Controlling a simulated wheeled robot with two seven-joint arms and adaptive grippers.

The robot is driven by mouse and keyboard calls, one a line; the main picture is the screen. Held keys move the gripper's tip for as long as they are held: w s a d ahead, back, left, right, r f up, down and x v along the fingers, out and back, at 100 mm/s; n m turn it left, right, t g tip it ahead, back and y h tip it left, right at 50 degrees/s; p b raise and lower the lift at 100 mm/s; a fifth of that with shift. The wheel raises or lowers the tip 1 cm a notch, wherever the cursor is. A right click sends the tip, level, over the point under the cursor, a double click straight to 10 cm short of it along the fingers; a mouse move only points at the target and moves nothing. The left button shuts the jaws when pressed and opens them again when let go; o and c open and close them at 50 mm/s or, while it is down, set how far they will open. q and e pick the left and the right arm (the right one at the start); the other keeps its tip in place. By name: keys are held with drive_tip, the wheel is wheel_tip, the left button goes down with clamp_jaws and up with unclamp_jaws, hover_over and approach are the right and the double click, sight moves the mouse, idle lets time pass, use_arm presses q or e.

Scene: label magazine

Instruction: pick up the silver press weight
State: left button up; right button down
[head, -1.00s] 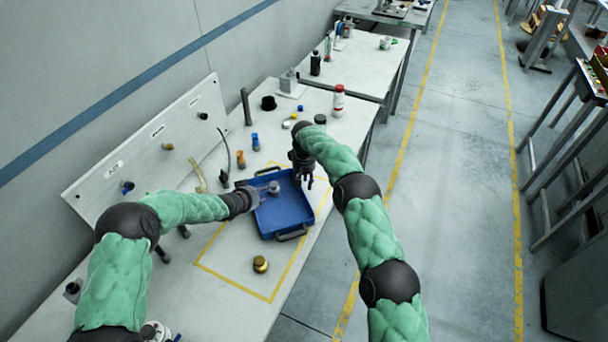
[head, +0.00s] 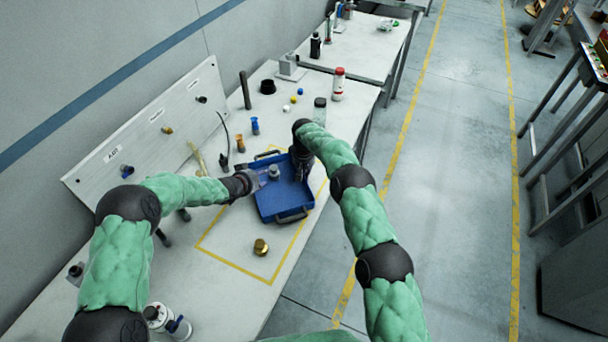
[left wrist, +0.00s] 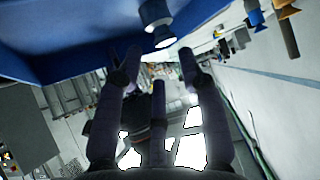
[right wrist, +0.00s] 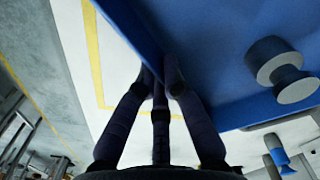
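The silver press weight (head: 274,171) stands in the blue tray (head: 284,206), near its far left side. It also shows in the left wrist view (left wrist: 156,22) and the right wrist view (right wrist: 280,70), a knobbed cylinder. My left gripper (head: 254,183) reaches over the tray's left side. Its fingers are spread and empty, with the weight just beyond the tips. My right gripper (head: 303,172) is at the tray's right side. In the right wrist view its fingertips (right wrist: 159,75) are close together, one on each side of the tray wall, and appear closed on it.
A brass weight (head: 261,247) stands in front of the tray inside the yellow outline. Blue (head: 255,125) and orange (head: 240,144) pieces stand behind the tray. A labelled panel (head: 150,130) runs along the wall. A red-capped bottle (head: 338,84) is further back. The near tabletop is mostly clear.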

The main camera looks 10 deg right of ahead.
use_arm(q)
drive_tip(key=o, duration=0.6)
drive_tip(key=shift+w, duration=0.15)
drive_tip(key=g+y, duration=0.5)
drive_tip(key=g, duration=0.2)
approach(273, 168)
drive_tip(key=f, duration=0.6)
drive_tip(key=shift+w+f, duration=0.2)
drive_tip(key=shift+w, duration=0.05)
drive_tip(key=shift+w+d+f, duration=0.15)
drive_tip(key=shift+w+f, duration=0.1)
drive_tip(key=shift+f, duration=0.45)
drive_tip(key=shift+w+d+f, duration=0.1)
drive_tip(key=shift+w+f, duration=0.15)
drive_tip(key=shift+f, duration=0.5)
drive_tip(key=shift+w+d+f, duration=0.1)
drive_tip(key=shift+f, duration=0.9)
